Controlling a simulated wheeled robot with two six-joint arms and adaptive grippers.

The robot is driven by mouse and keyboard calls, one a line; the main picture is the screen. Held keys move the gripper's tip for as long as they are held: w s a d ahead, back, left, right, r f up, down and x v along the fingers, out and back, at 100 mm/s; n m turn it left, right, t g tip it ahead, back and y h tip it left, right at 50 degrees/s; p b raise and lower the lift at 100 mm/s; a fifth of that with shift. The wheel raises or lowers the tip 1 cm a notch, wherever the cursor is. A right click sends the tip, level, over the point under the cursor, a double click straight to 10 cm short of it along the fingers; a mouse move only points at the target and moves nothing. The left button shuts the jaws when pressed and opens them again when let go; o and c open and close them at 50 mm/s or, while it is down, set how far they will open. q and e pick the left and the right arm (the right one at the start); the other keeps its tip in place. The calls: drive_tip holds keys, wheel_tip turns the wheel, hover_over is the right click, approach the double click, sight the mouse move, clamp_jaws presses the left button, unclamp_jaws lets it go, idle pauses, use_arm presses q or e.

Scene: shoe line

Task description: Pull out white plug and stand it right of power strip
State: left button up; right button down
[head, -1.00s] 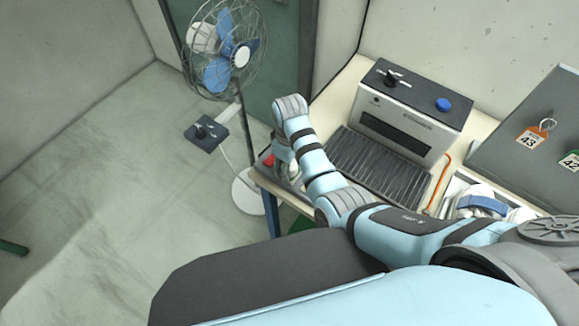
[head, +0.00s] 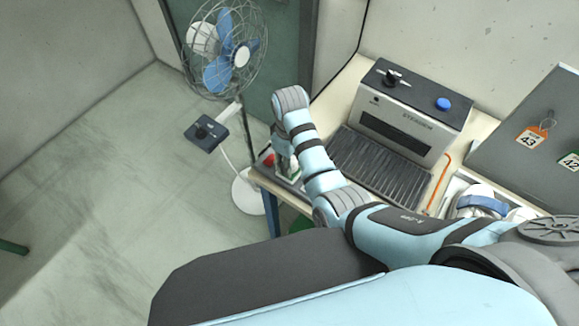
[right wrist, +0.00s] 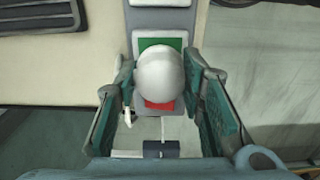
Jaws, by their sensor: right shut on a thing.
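The white plug (right wrist: 160,76) is between the green-padded fingers of my right gripper (right wrist: 161,80) in the right wrist view, and the gripper is shut on it. The grey power strip (right wrist: 160,18) lies under the plug at the table's edge, with a green patch and a red patch showing around the plug. In the head view my right gripper (head: 282,148) is over the power strip (head: 294,184), mostly behind my arm. Whether the plug's pins are clear of the socket is hidden. My left gripper is not in view.
A grey steamer machine (head: 404,115) with a ribbed front stands on the table beside my right arm. A fan (head: 225,50) and its dark control box (head: 207,132) stand left of the table. White shoes (head: 482,200) lie at the right.

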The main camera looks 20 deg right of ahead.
drive_tip(key=shift+r, duration=1.9)
